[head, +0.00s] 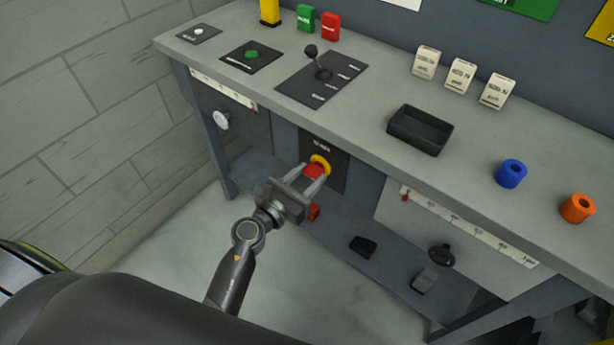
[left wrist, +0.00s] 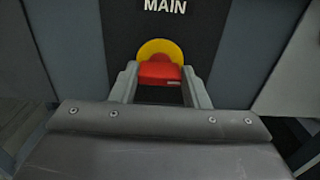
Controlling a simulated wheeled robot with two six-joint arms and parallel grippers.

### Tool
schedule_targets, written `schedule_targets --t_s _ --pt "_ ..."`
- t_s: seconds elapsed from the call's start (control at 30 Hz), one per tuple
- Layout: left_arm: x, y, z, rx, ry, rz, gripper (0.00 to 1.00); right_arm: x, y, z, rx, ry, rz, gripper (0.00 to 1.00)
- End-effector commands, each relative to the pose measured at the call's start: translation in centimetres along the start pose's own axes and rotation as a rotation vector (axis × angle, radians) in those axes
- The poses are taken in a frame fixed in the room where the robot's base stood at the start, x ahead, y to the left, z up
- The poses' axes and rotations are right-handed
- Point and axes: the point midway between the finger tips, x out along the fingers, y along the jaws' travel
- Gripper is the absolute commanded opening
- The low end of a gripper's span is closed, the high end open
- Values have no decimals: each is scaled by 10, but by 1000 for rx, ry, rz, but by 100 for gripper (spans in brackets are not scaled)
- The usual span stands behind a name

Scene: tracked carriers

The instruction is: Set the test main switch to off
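The main switch is a red handle (head: 314,171) on a yellow disc (head: 321,161), set on a dark panel (head: 325,150) below the bench top. In the left wrist view the red handle (left wrist: 160,73) sits in front of the yellow disc (left wrist: 160,48), under the word MAIN. My left gripper (head: 313,178) has one finger on each side of the red handle. In the left wrist view its fingers (left wrist: 160,84) lie close against the handle's sides; whether they press on it is hard to see. My right gripper is not in view.
The bench top (head: 370,125) overhangs the panel. A lever plate (head: 322,78), a green button (head: 252,55) and a black tray (head: 419,129) are on it. A white knob (head: 221,121) is left of the switch, a black knob (head: 441,254) lower right. Floor is clear at the left.

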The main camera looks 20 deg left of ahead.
Motion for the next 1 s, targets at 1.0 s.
schedule_targets --t_s 1.0 --pt "0 1 2 -462 3 0 19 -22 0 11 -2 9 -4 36"
